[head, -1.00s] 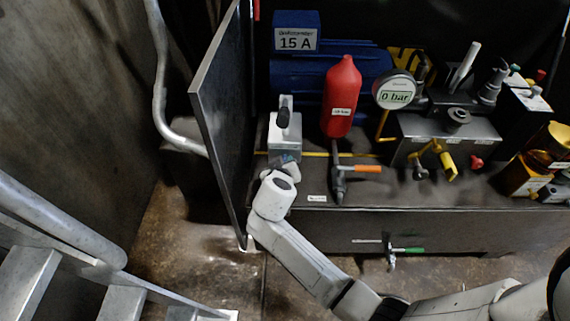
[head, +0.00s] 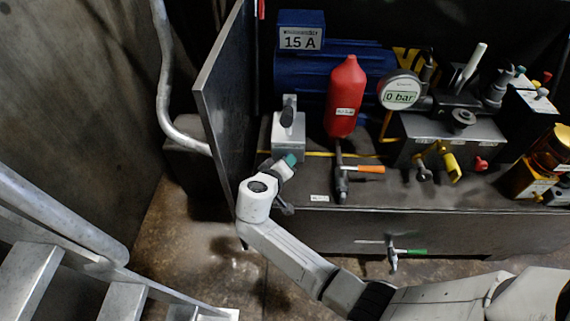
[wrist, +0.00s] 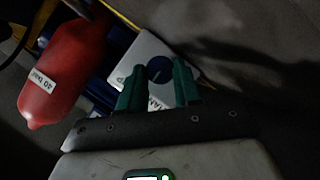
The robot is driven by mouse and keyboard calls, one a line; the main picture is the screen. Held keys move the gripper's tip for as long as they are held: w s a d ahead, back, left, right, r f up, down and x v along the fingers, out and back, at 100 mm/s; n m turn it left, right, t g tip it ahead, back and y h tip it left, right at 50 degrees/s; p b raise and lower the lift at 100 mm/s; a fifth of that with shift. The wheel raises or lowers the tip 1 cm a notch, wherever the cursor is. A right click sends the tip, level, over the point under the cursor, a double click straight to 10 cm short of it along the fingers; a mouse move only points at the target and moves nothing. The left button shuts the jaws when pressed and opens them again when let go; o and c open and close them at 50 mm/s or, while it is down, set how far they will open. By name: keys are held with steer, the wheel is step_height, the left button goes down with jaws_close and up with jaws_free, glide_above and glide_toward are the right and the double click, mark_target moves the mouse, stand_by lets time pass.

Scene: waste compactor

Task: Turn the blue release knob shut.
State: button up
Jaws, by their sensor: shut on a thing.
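The blue release knob (wrist: 159,69) shows in the wrist view on the face of a pale metal block, between the two green fingers of my gripper (wrist: 158,77). The jaws are closed on it, one finger on each side. The knob shows a thin light mark. In the head view, my gripper (head: 289,160) is at the front of the grey hand-pump block (head: 288,148). The knob itself is hidden there by my gripper and wrist. A dark-gripped lever (head: 289,113) stands up from the block.
A red bottle-shaped accumulator (head: 345,98) stands right of the block, also large in the wrist view (wrist: 62,75). An orange-handled valve (head: 369,169) is near my gripper. A gauge (head: 399,91) reads 0 bar. A dark upright panel (head: 225,100) stands close on the left.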

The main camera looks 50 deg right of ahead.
steer(key=shift+f, duration=0.1)
steer(key=o, duration=0.7)
steer(key=shift+o, duration=0.2)
steer(key=p+v, duration=0.3)
steer(key=v, duration=0.8)
